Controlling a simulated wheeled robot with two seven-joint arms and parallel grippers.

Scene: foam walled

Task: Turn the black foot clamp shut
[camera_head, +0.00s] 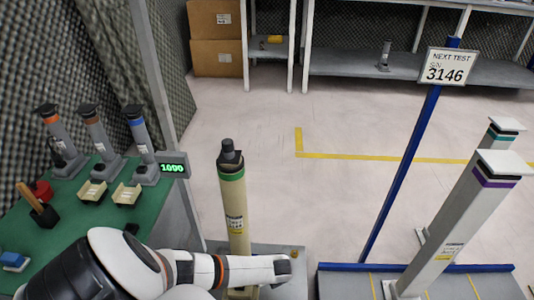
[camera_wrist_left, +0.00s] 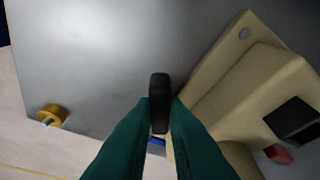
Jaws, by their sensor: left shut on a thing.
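The black foot clamp (camera_wrist_left: 160,88) shows in the left wrist view as a narrow black bar above the grey plate (camera_wrist_left: 90,60). My left gripper (camera_wrist_left: 160,125) has its two teal fingers shut on it, one on each side. Beside it is the tan foot (camera_wrist_left: 235,75) of the post, with a black square part (camera_wrist_left: 293,120) on it. In the head view the tan post (camera_head: 236,205), with green band and black top, stands upright on the plate. My left gripper (camera_head: 282,268) is low at the post's right; the clamp is hidden there. My right gripper is not in view.
A yellow knob (camera_wrist_left: 52,113) sits at the plate's edge. A green bench (camera_head: 95,215) at left holds several grey posts and a display (camera_head: 173,168). A blue-edged platform (camera_head: 340,267) with white posts and a blue sign pole stands at right. The floor behind is clear.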

